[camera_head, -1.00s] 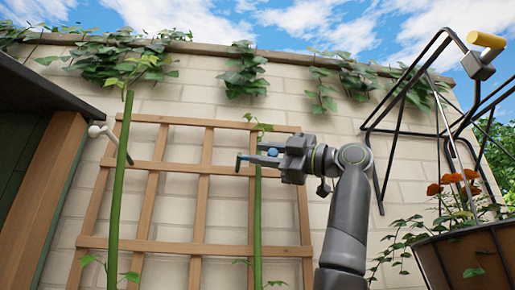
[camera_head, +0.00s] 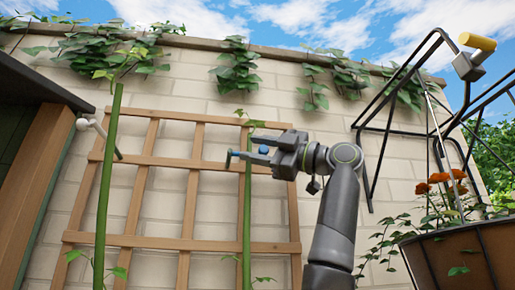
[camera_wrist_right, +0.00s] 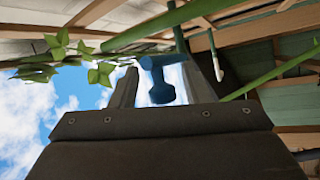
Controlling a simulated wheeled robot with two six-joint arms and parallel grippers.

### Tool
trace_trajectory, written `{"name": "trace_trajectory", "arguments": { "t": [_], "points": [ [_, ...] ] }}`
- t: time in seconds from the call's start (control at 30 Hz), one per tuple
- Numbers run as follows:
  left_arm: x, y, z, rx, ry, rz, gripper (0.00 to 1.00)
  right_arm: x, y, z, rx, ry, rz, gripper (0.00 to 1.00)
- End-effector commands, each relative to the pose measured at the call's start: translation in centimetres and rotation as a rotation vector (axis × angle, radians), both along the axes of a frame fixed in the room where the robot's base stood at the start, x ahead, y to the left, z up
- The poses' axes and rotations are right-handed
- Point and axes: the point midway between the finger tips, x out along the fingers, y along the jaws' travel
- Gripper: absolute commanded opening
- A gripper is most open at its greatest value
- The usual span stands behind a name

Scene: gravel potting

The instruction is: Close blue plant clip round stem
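The blue plant clip (camera_wrist_right: 158,80) shows in the right wrist view between my fingertips, with a rounded knob pointing toward my palm. In the head view, small blue parts of it (camera_head: 264,149) show at the fingers. The green stem (camera_head: 247,205) rises in front of the trellis and passes at the fingers; it also crosses the wrist view (camera_wrist_right: 150,27). My right gripper (camera_head: 250,149) comes in from the right with its fingers apart, one on each side of the clip knob. Whether the clip encloses the stem is hard to tell. My left gripper is not in view.
A wooden trellis (camera_head: 188,190) stands against the pale brick wall. A second, thicker green stem (camera_head: 107,180) rises at the left, near a white-tipped rod (camera_head: 84,125). A black metal frame (camera_head: 385,130) and a planter with orange flowers (camera_head: 465,255) stand at the right.

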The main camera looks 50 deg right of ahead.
Motion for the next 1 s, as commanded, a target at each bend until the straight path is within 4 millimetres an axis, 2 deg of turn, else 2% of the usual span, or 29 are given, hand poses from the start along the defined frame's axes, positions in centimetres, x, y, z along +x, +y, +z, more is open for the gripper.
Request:
{"name": "trace_trajectory", "arguments": {
  "t": [0.17,0.5,0.7,1.0],
  "points": [
    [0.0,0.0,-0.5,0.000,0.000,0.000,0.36,-0.8,-0.3,-0.5,0.000,0.000,0.000,0.42],
    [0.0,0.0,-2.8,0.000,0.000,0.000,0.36,-7.0,-2.4,-2.9,0.001,-0.003,0.000,0.42],
    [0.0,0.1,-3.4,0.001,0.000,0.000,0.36,-9.8,-3.3,-3.8,0.001,-0.002,0.000,0.42],
    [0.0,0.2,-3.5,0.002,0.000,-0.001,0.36,-10.8,-3.6,-4.1,0.000,0.000,0.000,0.42]
  ]
}}
